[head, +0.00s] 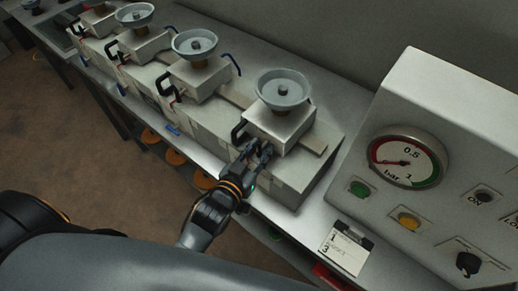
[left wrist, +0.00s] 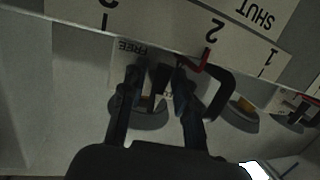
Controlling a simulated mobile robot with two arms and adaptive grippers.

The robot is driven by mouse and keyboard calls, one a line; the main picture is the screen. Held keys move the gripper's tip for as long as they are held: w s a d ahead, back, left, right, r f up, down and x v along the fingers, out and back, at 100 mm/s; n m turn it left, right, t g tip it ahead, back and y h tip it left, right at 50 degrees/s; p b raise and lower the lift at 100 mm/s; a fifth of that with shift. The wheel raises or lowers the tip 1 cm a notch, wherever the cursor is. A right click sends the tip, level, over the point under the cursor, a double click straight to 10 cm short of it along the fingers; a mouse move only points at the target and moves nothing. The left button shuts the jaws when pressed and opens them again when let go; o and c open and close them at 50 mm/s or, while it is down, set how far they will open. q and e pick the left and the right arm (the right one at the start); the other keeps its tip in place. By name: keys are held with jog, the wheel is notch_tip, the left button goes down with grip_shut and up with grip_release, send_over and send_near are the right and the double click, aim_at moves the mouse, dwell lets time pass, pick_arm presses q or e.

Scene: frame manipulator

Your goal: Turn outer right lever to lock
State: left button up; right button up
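The rightmost unit is a light box (head: 280,126) with a grey dish (head: 283,88) on top. A black bent lever (head: 238,131) sticks out on its left side. My left gripper (head: 260,150) is close to the front of this box, just right of the lever. In the left wrist view, the fingers (left wrist: 158,75) are apart. A black lever with a red part (left wrist: 218,88) lies beside the right finger, not between the fingers; whether they touch is unclear. A dark piece shows between the fingers, unclear. Labels read "FREE", "SHUT" and numbers. My right gripper is not in view.
Several similar dish units (head: 194,44) stand in a row toward the back left. A grey control box (head: 455,120) with a pressure gauge (head: 407,160) and buttons stands at the right. A label card (head: 343,250) lies at the bench's front edge.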

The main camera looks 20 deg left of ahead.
pick_arm(q)
jog(key=shift+s, duration=0.15)
jog(key=shift+s, duration=0.3)
jog(key=v, duration=1.1)
jog(key=shift+r, duration=0.15)
jog(key=s+f+g+b, duration=0.2)
jog(key=s+f+g, duration=0.15)
jog(key=f, duration=1.45)
jog(key=s+f+g+b, duration=0.2)
jog(key=s+f+g, duration=0.15)
jog(key=f, duration=1.45)
jog(key=s+a+f+g+y+b, duration=0.1)
jog(key=s+a+f+g, duration=0.3)
jog(key=s+f, duration=0.5)
jog(key=s+a+f+g+y+b, duration=0.1)
jog(key=s+a+f+g+b, duration=0.1)
jog(key=s+f, duration=0.8)
notch_tip(320, 180, down, 4)
jog(key=shift+a+r+m+g+y+b, duration=0.2)
jog(key=shift+a+m+g+y+b, duration=0.15)
jog(key=shift+a+g, duration=0.55)
